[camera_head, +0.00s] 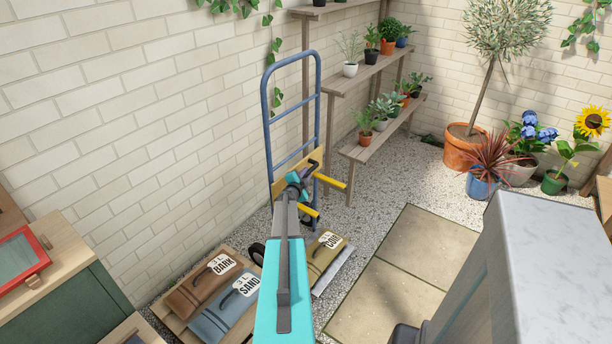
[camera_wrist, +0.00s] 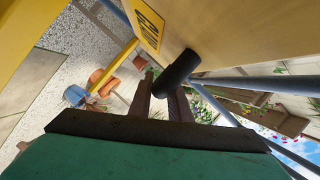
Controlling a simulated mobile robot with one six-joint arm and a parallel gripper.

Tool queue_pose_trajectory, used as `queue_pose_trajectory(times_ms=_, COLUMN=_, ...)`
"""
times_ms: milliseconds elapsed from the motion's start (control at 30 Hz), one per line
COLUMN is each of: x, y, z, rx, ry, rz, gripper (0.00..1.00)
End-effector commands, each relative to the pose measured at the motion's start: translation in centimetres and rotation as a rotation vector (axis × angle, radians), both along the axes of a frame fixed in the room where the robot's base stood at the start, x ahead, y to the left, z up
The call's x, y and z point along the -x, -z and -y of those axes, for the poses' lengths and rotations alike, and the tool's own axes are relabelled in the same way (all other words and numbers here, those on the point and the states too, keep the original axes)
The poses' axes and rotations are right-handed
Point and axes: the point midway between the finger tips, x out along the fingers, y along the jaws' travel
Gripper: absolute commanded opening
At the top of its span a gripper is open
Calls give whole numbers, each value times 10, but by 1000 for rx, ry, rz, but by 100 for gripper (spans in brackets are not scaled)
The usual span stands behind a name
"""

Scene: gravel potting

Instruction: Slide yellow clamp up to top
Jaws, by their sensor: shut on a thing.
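The yellow clamp (camera_head: 331,181) sits on a blue hand truck (camera_head: 267,112) that stands upright by the brick wall. One yellow arm points right at about mid-height of the truck, and another yellow arm (camera_head: 305,210) shows lower down. In the wrist view a tan panel (camera_wrist: 235,30) with a yellow label fills the upper right, and yellow bars (camera_wrist: 112,68) run at the left. My gripper (camera_head: 303,176) is at the clamp, shut on its black handle (camera_wrist: 175,72). My arm hides the lower middle of the truck.
Bags of bark (camera_head: 203,284), sand (camera_head: 223,310) and a third bag (camera_head: 325,254) lie near the truck's base. A wooden plant shelf (camera_head: 352,80) stands close on the right. The blue frame rises clear above the clamp. A grey marble-topped block (camera_head: 560,250) is at the right.

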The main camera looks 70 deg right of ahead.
Motion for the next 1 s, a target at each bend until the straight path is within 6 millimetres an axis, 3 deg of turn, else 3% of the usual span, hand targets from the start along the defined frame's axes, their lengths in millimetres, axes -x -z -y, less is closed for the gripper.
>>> queue_pose_trajectory(times_ms=33, x=0, y=-8, z=3, rx=9, ry=3, rz=1, gripper=0)
queue_pose_trajectory(times_ms=267, x=0, y=-9, z=3, rx=10, ry=2, rz=1, gripper=0)
queue_pose_trajectory(times_ms=300, x=0, y=-9, z=3, rx=10, ry=2, rz=1, gripper=22)
queue_pose_trajectory(times_ms=400, x=0, y=-8, z=3, rx=8, ry=2, rz=1, gripper=36)
queue_pose_trajectory(times_ms=1000, x=1, y=-5, z=-10, rx=2, ry=0, rz=1, gripper=36)
